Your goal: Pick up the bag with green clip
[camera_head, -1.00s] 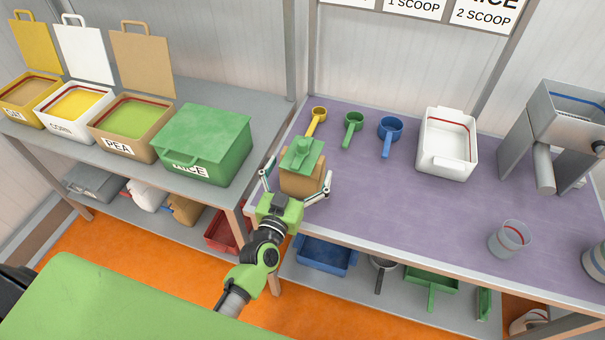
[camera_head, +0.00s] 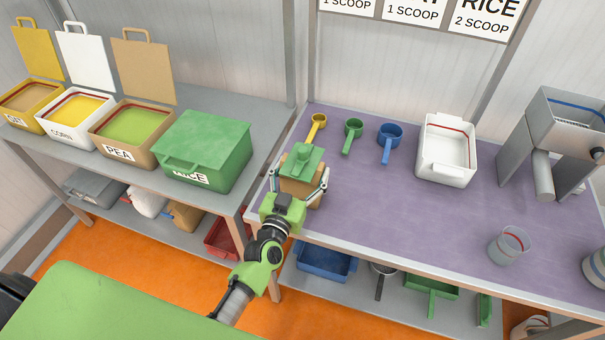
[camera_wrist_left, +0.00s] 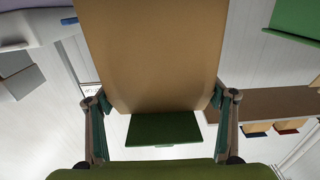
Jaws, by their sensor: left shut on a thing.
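The brown bag (camera_head: 298,188) with a green clip (camera_head: 303,163) across its top stands upright at the left front corner of the purple table. My left gripper (camera_head: 301,176) is shut on the bag, with one finger against each side. In the left wrist view the bag (camera_wrist_left: 152,50) fills the upper middle between the two fingers, and the green clip (camera_wrist_left: 163,129) shows below it. I cannot tell whether the bag's base touches the table. My right gripper is not in view.
Yellow (camera_head: 317,124), green (camera_head: 353,130) and blue (camera_head: 389,135) scoops lie behind the bag on the purple table (camera_head: 400,205). A white bin (camera_head: 431,174) and a clear cup (camera_head: 508,247) are further right. A green lidded box (camera_head: 207,150) stands on the left shelf.

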